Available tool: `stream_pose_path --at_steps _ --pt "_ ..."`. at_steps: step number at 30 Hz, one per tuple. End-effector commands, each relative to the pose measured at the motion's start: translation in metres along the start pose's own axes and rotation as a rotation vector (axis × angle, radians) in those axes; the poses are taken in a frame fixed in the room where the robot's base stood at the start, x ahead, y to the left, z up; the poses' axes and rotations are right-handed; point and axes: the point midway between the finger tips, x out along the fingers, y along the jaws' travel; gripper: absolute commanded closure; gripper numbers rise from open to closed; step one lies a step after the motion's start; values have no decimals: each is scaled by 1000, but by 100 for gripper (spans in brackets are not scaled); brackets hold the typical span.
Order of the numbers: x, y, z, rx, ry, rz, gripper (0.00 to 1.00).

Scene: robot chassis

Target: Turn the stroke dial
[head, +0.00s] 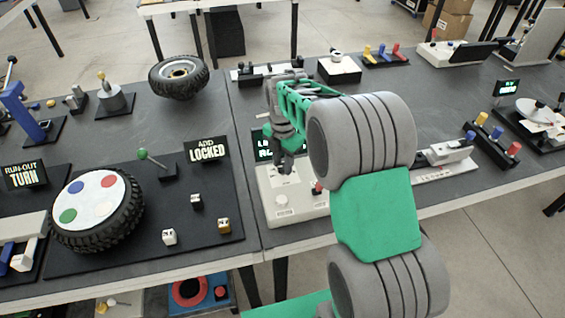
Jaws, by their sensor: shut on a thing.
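A white control box (301,209) stands at the front of the right-hand table, with a dark display (262,145) of green text at its back, partly covered by my arm. My gripper (287,166) points down over the box's upper panel. It is shut on what looks like a dial there, which the fingers almost wholly hide. The dial's markings and angle cannot be read. A pale round knob (281,203) sits at the box's front left, apart from my gripper. A red-topped control (317,187) is to its right, close to my arm.
A tyre with coloured spots (97,208), a green-knobbed lever (144,156) and a "LOCKED" sign (207,150) are on the left table. Another tyre (178,75) lies behind. A white device (444,154) stands right of my arm. Bare table shows around the tyres.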

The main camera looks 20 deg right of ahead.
Motion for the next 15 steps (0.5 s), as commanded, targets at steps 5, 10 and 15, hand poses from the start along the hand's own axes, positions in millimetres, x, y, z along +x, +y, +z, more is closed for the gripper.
stream_pose_path --at_steps 5,10,15 --pt "-2 1 0 -83 -2 4 100" --pt "-2 1 0 -126 -2 4 100" --pt "-2 1 0 -142 -2 4 100"
